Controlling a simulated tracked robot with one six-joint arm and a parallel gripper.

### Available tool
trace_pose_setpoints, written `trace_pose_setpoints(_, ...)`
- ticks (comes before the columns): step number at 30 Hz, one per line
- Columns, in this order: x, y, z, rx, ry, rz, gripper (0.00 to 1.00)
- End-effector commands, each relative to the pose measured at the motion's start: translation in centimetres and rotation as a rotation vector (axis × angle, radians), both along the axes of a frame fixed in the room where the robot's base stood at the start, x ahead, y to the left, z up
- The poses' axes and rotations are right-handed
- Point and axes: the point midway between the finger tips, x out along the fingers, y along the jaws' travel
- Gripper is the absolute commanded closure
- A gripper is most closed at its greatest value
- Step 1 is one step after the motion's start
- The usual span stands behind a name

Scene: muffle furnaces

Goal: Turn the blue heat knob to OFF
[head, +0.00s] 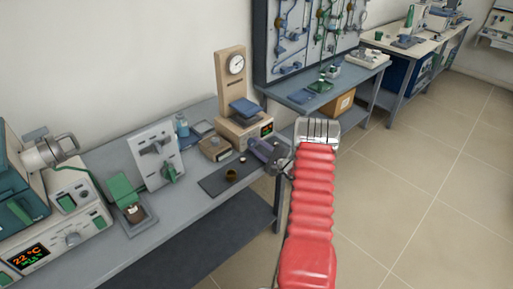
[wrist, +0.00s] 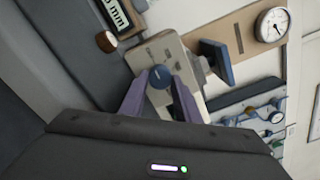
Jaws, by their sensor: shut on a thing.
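The blue heat knob (wrist: 160,76) sits on the pale front face of a device (wrist: 150,55) in the wrist view. My gripper (wrist: 160,86) has its two purple fingers on either side of the knob, shut on it. In the head view my gripper (head: 257,146) reaches the front of the beige device (head: 231,131) with the gauge column, at the right end of the bench. The knob is hidden there. The knob's markings are too small to read.
A dial gauge (head: 236,65) and a blue platform (head: 245,107) rise above the device. A dark mat (head: 215,185) with small brown pieces lies in front. A small box (head: 216,149) stands left of the device. The floor to the right is clear.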

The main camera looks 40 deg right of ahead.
Motion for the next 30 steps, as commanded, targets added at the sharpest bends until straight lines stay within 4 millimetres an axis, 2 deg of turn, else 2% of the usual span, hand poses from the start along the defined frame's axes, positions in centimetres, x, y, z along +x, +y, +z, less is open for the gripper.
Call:
trace_pose_setpoints(14, 0.05, 0.41, -0.29, -0.02, 0.004, 0.008, 0.93)
trace_pose_setpoints(15, 0.04, 0.42, -0.3, -0.02, 0.004, 0.007, 0.69)
trace_pose_setpoints(22, 0.03, 0.36, -0.3, -0.018, 0.004, 0.006, 0.53)
trace_pose_setpoints(30, 0.01, 0.4, -0.49, -0.016, 0.008, 0.006, 0.52)
